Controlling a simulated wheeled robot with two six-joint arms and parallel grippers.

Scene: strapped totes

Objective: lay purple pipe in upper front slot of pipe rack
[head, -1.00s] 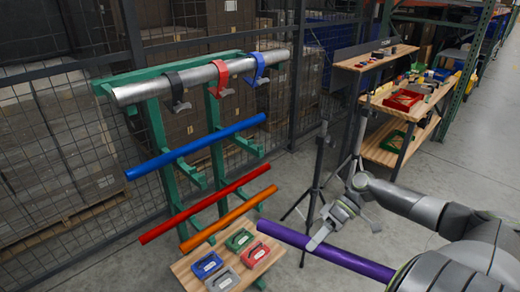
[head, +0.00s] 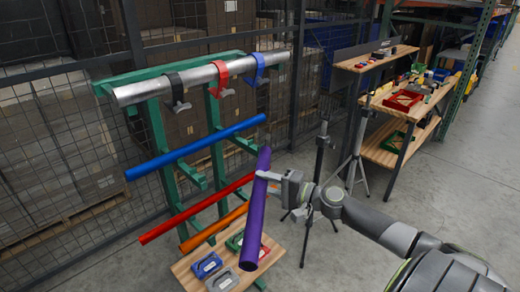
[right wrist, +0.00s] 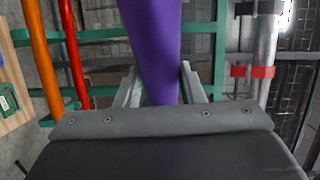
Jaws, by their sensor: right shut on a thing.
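My right gripper (head: 268,181) is shut on the purple pipe (head: 254,222), gripping it above its middle. In the head view the pipe runs steeply, its near end low over the small table and its far end near the blue pipe's right end. In the right wrist view the purple pipe (right wrist: 155,45) passes between the fingers (right wrist: 158,88). The green pipe rack (head: 160,140) holds a blue pipe (head: 195,146) on its upper arms; the front arm tips (head: 247,147) there look bare. A red pipe (head: 190,212) and orange pipe (head: 212,229) lie lower. My left gripper is out of view.
A silver pipe (head: 140,92) with black, red and blue clamps tops the rack. A small wooden table (head: 185,268) with several coloured parts stands in front. Tripod stands (head: 320,160) and a wooden shelf unit (head: 385,152) are to the right. A mesh fence is behind.

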